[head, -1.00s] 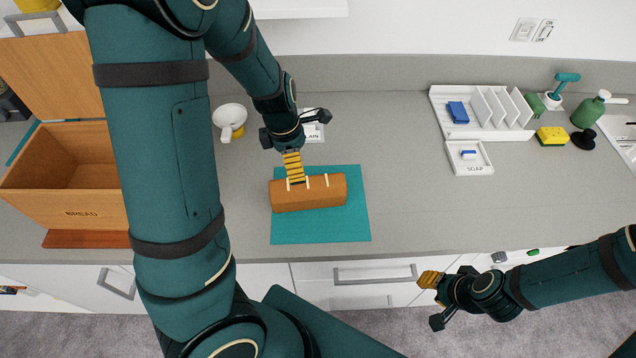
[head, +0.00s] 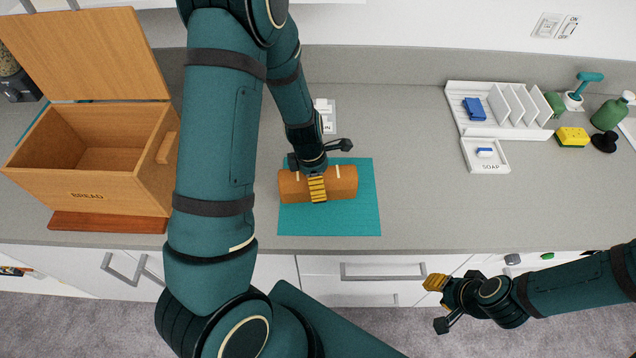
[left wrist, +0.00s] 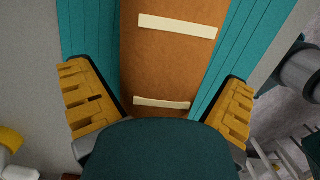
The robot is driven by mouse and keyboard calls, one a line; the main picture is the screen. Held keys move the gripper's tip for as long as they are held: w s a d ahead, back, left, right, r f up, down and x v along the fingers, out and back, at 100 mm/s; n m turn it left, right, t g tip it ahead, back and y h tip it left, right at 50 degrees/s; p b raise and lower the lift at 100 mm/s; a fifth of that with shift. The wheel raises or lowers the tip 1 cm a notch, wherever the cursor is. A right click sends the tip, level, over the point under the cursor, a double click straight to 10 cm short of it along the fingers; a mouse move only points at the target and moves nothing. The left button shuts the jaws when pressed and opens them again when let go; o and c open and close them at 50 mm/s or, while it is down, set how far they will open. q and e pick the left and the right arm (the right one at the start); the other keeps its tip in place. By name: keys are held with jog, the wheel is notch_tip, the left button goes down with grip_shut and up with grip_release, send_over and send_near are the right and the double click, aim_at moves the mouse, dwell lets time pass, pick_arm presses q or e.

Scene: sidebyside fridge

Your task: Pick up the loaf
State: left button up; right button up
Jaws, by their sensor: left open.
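The loaf (head: 342,182) is a brown, rounded block with pale stripes, lying across a teal mat (head: 335,222) on the counter. In the left wrist view the loaf (left wrist: 172,60) runs between the two yellow fingers of my open left gripper (left wrist: 160,105), with teal mat showing on both sides. I cannot tell whether the fingers touch it. My right gripper (head: 437,303) is low at the right, in front of the counter and away from the loaf; its opening is unclear.
A wooden bread box (head: 90,185) with its lid raised stands at the left. A white rack (head: 495,108), a soap tray (head: 485,155), a yellow sponge (head: 572,137) and a green bottle (head: 608,113) are at the right. The counter between mat and rack is clear.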

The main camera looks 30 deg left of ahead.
pick_arm(q)
jog(key=shift+f, duration=0.3)
jog(key=c, duration=1.2)
jog(key=shift+r, duration=0.1)
